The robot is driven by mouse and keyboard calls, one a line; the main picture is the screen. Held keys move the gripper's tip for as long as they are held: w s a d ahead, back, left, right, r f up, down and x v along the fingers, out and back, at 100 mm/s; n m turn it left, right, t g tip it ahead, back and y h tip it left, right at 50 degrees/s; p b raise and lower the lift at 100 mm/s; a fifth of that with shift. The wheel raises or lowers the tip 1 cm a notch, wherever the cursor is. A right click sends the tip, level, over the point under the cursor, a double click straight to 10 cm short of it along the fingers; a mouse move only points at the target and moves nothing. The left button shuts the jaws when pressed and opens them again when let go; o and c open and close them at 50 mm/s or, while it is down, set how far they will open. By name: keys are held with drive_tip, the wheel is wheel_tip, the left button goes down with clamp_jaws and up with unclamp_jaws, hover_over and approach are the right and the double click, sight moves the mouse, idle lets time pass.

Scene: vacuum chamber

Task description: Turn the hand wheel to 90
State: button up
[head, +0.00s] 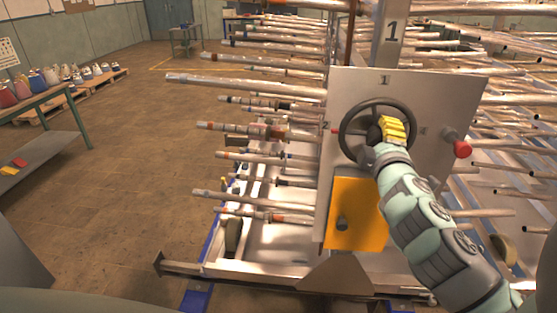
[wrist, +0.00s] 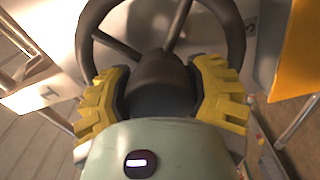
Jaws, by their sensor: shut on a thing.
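The dark hand wheel (head: 348,123) is mounted on a pale metal panel (head: 350,88) in the head view, and its rim and spokes fill the top of the wrist view (wrist: 140,48). My gripper (head: 391,130) has yellow ridged fingers and reaches the wheel from the lower right. In the wrist view my gripper (wrist: 160,85) is shut on the wheel's central hub (wrist: 158,70), with one finger on each side. The panel carries the marks 1 above the wheel and 2 at its left.
A red knob (head: 462,149) sticks out right of the wheel. An orange plate (head: 355,213) with a dark knob is below it. Many metal tubes (head: 250,88) jut out on both sides of the panel.

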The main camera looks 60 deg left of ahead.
sight(390, 103)
drive_tip(key=shift+w+d+f, duration=0.1)
drive_tip(key=shift+w, duration=0.05)
drive_tip(key=o, duration=1.3)
drive_tip(key=shift+o, duration=0.2)
drive_tip(key=shift+r, duration=0.2)
drive_tip(key=r, duration=0.5)
drive_tip(key=s+r, duration=0.1)
drive_tip(key=r, duration=0.2)
drive_tip(key=shift+d+r, duration=0.15)
drive_tip(key=shift+d, duration=0.1)
drive_tip(key=shift+r, duration=0.6)
drive_tip(key=shift+w+a+r, duration=0.25)
drive_tip(key=shift+w+r, duration=0.35)
drive_tip(key=shift+w, duration=0.05)
drive_tip(key=shift+s+f, duration=0.1)
drive_tip(key=shift+f, duration=0.25)
